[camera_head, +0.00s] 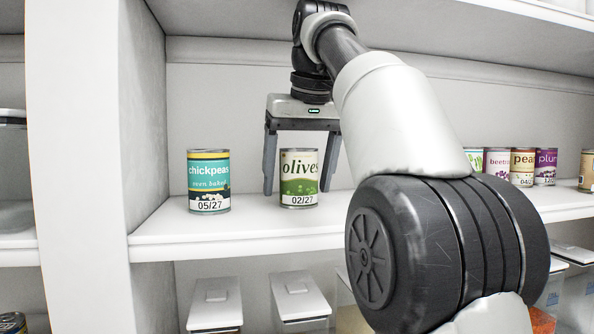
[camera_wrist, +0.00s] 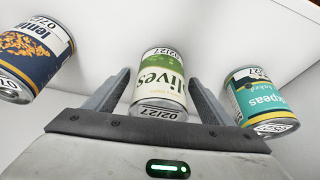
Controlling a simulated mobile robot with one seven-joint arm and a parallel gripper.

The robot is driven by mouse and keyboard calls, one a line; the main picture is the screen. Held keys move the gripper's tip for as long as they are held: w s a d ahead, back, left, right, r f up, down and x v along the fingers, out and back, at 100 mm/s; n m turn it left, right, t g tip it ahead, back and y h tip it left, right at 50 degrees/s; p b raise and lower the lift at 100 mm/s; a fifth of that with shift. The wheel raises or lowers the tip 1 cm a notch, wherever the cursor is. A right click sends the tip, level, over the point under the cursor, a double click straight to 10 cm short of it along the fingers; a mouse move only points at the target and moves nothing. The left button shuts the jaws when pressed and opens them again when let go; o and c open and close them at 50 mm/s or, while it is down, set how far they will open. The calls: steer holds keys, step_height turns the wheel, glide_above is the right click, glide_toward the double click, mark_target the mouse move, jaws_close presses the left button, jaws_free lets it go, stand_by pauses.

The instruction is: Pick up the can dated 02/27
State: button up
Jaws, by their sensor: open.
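The can dated 02/27 is the olives can (camera_head: 299,178), cream and green, upright on the white shelf (camera_head: 240,232). My gripper (camera_head: 297,190) points down over it, open, with one finger on each side of the can. In the wrist view the olives can (camera_wrist: 160,85) shows between the two spread fingers (camera_wrist: 159,76), with the date 02/27 readable on its label. A gap shows between each finger and the can, and nothing is gripped.
A teal chickpeas can (camera_head: 209,182) dated 05/27 stands just left of my gripper. A dark blue can (camera_wrist: 35,50) is on the other side in the wrist view. Several cans, including a plum can (camera_head: 545,167), stand farther right. White-lidded containers (camera_head: 215,303) sit below.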

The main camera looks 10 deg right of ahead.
steer(key=shift+s+f, duration=0.2)
steer(key=shift+w, duration=0.1)
steer(key=shift+c, duration=0.2)
steer(key=c, duration=1.1)
steer(key=shift+c, duration=1.2)
steer(key=shift+r, duration=0.25)
